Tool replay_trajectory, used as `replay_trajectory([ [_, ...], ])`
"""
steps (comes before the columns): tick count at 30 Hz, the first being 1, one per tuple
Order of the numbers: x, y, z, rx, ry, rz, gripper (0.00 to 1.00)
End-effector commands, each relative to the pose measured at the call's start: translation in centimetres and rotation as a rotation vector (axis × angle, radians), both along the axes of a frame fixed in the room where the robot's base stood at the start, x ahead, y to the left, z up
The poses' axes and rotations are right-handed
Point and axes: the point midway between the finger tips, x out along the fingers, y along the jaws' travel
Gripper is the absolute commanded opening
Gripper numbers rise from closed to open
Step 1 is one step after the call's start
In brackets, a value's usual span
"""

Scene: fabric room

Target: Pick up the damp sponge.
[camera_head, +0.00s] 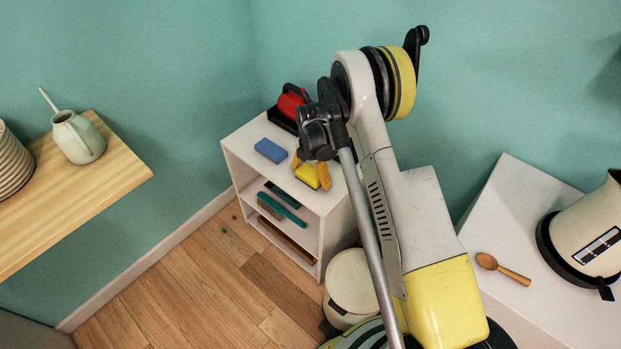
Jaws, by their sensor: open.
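A yellow sponge-like block (306,176) lies on the top of the white shelf unit (246,146). A blue sponge-like block (270,151) lies to its left on the same top. I cannot tell by look which one is damp. My gripper (310,168) is at the yellow block, its black body above and its orange-yellow fingers apart. One finger shows at the block's far left and one at its right. Contact cannot be made out. The gripper body and my arm hide part of the shelf top's right side.
A red object (291,101) sits on a black base behind the blocks. Teal and brown items (282,208) lie on lower shelves. A white round container (350,283) stands beside the unit. A wooden spoon (502,269) and kettle (590,235) occupy the right surface; a wooden shelf (115,170) is left.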

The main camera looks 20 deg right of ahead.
Motion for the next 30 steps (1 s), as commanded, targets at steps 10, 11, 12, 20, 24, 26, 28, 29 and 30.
replay_trajectory([
  [10,0.0,0.0,0.1,0.0,0.0,0.0,0.55],
  [11,0.0,0.0,0.1,0.0,0.0,0.0,0.55],
  [12,0.0,0.0,0.1,0.0,0.0,0.0,0.55],
  [20,0.0,0.0,0.9,0.0,0.0,0.0,0.55],
  [24,0.0,0.0,2.7,0.0,0.0,0.0,0.55],
  [26,0.0,0.0,3.9,0.0,0.0,0.0,0.55],
  [28,-0.2,-0.5,5.1,0.0,0.0,-0.002,0.55],
  [29,-0.6,-1.2,5.3,0.0,0.0,-0.003,0.55],
  [30,-1.0,-1.9,5.8,0.0,0.0,-0.003,0.55],
])
